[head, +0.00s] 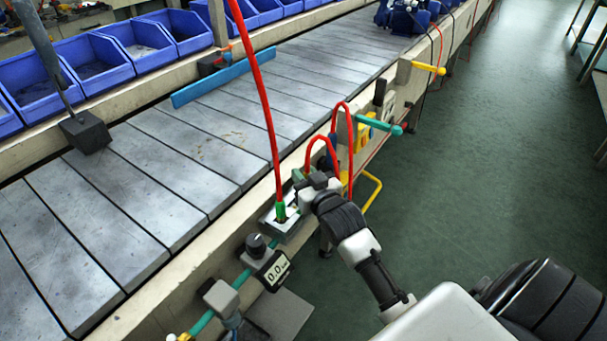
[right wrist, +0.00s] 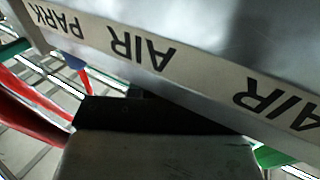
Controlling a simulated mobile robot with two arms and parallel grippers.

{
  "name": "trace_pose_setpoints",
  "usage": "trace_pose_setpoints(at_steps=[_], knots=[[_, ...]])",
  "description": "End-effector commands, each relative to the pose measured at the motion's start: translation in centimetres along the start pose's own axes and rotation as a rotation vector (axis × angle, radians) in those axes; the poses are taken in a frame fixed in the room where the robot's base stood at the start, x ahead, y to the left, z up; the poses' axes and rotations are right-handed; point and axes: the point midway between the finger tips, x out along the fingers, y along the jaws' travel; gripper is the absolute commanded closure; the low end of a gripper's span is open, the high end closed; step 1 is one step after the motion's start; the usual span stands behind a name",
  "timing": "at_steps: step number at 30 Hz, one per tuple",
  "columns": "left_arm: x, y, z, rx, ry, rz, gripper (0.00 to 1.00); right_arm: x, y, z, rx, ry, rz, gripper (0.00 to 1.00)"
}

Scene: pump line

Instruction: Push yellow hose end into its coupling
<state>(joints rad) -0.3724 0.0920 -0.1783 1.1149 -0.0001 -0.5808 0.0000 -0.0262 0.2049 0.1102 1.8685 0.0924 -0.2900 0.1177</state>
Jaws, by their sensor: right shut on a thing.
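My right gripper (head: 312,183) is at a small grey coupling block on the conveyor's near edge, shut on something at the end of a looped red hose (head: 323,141). The held end is hidden by the gripper, so its colour and whether it sits in a coupling cannot be told. A green hose end (head: 280,210) on a long red hose stands upright in the block (head: 288,228), just left of the gripper. In the right wrist view my gripper's dark jaw (right wrist: 150,115) is against a pale strip (right wrist: 130,42) lettered AIR and PARK. My left gripper is out of view.
A gauge reading 0.0 (head: 272,269) and a black knob (head: 255,246) are left of the block. A teal handle (head: 378,124), yellow handle (head: 428,68) and bent yellow bar (head: 371,192) stick out along the rail. The green floor (head: 490,170) at right is clear.

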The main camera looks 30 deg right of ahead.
Motion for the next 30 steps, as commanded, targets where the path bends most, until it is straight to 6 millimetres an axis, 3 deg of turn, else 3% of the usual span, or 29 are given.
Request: trace_pose_setpoints(at_steps=[27,28,30], knots=[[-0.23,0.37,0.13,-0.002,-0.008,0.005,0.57,-0.01,-0.01,0.50,0.000,-0.001,0.000,1.00],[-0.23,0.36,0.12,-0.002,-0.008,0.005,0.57,-0.01,-0.01,0.51,0.000,-0.002,0.000,0.76],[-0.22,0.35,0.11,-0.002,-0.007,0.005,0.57,-0.02,-0.01,0.52,0.000,-0.002,0.000,0.65]])
